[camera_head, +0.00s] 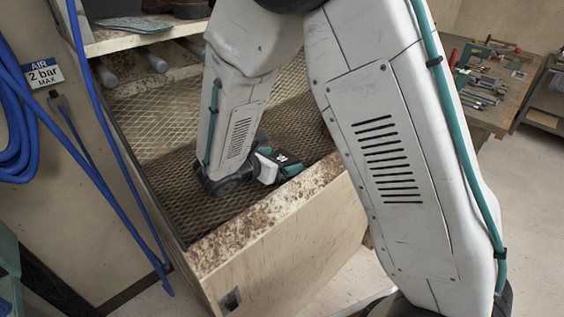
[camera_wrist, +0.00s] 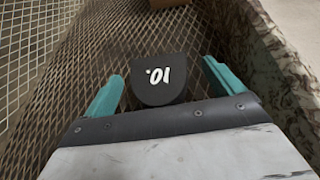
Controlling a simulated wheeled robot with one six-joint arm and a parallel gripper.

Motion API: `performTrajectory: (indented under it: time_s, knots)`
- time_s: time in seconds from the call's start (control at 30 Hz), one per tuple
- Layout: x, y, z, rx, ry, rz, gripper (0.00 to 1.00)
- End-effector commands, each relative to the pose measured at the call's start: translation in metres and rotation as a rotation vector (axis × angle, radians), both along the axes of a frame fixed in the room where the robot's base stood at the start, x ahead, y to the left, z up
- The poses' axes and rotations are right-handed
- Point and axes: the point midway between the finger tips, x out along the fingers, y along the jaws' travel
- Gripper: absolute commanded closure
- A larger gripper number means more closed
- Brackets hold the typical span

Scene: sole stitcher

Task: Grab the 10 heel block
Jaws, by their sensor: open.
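The heel block (camera_wrist: 157,87) is dark grey with a white "10." printed on it. In the wrist view it shows between the two teal fingers of my gripper (camera_wrist: 163,90), lying over the wire mesh. The printing appears upside down. My gripper is open, with one finger to each side of the block and visible gaps; I cannot tell how far above it the fingers are. In the head view my gripper (camera_head: 279,165) is low inside the wooden bin, near its front wall. The block cannot be made out there.
The wooden bin (camera_head: 262,228) has a worn, speckled rim close to my gripper, also along the right in the wrist view (camera_wrist: 285,50). Mesh (camera_head: 150,115) lines it. A brown piece (camera_wrist: 172,3) lies beyond the block. Blue hoses (camera_head: 95,150) hang at left; a tool bench (camera_head: 490,85) stands right.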

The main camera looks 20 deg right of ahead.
Motion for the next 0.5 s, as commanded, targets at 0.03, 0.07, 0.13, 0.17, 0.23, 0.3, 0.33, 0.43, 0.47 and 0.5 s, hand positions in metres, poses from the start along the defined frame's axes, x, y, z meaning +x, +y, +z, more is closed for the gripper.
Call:
performTrajectory:
  time_s: [0.03, 0.07, 0.13, 0.17, 0.23, 0.3, 0.33, 0.43, 0.47, 0.5]
  knots:
    - [0.004, -0.008, -0.002, 0.001, 0.001, -0.005, 0.07]
    - [0.006, -0.011, -0.004, 0.000, 0.001, -0.004, 0.07]
    - [0.010, -0.018, -0.007, 0.000, 0.001, -0.004, 0.07]
    - [0.011, -0.020, -0.008, 0.000, 0.001, -0.004, 0.07]
    - [0.013, -0.023, -0.009, 0.000, 0.001, -0.002, 0.07]
    - [0.013, -0.024, -0.010, 0.000, 0.000, -0.001, 0.07]
    - [0.013, -0.024, -0.010, 0.000, 0.000, -0.001, 0.07]
    - [0.013, -0.024, -0.010, 0.000, 0.000, -0.001, 0.07]
    - [0.013, -0.024, -0.010, 0.000, 0.000, -0.001, 0.07]
    - [0.013, -0.024, -0.010, 0.000, 0.000, -0.001, 0.18]
